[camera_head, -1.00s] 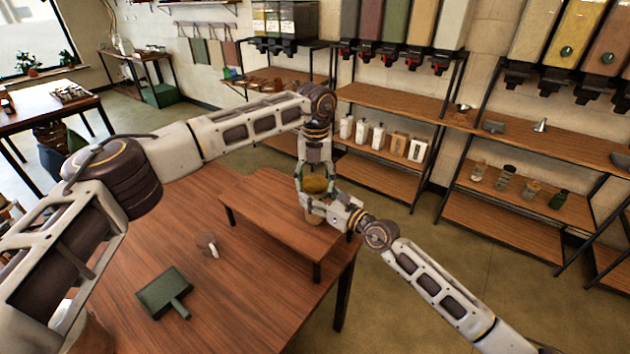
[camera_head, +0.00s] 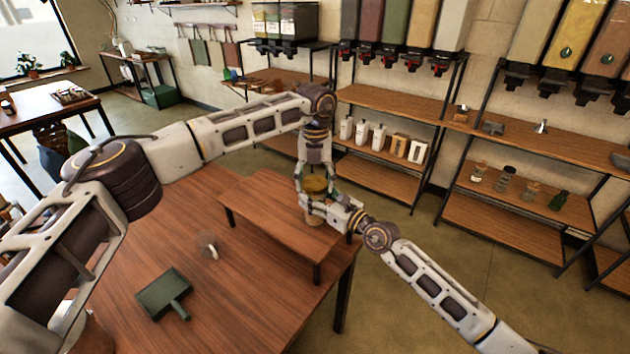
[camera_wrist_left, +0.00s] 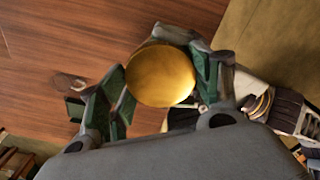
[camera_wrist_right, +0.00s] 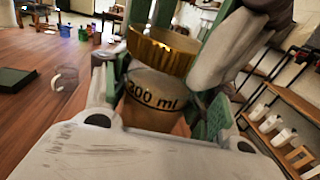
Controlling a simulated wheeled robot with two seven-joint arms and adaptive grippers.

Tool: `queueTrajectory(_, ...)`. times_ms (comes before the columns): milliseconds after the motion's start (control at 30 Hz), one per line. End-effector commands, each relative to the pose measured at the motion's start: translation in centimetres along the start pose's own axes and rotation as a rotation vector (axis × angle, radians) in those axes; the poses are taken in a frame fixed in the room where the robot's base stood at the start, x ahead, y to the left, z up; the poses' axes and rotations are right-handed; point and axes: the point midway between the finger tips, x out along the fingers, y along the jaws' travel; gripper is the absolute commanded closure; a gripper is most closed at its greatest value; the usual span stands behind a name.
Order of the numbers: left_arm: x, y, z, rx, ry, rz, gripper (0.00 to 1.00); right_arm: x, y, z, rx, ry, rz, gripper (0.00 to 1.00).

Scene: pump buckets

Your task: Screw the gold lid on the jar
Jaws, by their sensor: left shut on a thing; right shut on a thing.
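The jar (camera_wrist_right: 150,100) stands upright on the small raised wooden stand, with "300 ml" printed on its side. My right gripper (camera_wrist_right: 158,95) is shut on the jar's body from the side. The gold lid (camera_wrist_left: 160,76) is at the mouth of the jar; in the right wrist view the lid (camera_wrist_right: 163,50) sits level at the jar's top, and I cannot tell if its thread is engaged. My left gripper (camera_wrist_left: 160,85) comes from above and is shut on the lid's rim. In the head view the lid (camera_head: 315,185) shows between both grippers, and the jar is mostly hidden.
The wooden stand (camera_head: 265,205) is on the right end of the table (camera_head: 240,300). A green dustpan-like scoop (camera_head: 165,293) and a small clear glass item (camera_head: 211,246) lie on the table, left of the stand. Shelves with bottles (camera_head: 378,137) are behind.

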Motion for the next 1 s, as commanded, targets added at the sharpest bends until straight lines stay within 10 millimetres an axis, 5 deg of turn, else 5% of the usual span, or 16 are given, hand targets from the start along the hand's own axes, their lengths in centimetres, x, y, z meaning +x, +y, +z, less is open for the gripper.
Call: queueTrajectory(1000, 1.3, 0.1, -0.1, -0.001, 0.005, 0.003, 0.59, 0.0, 0.0, 0.1, -0.002, -0.002, 0.001, 0.85)
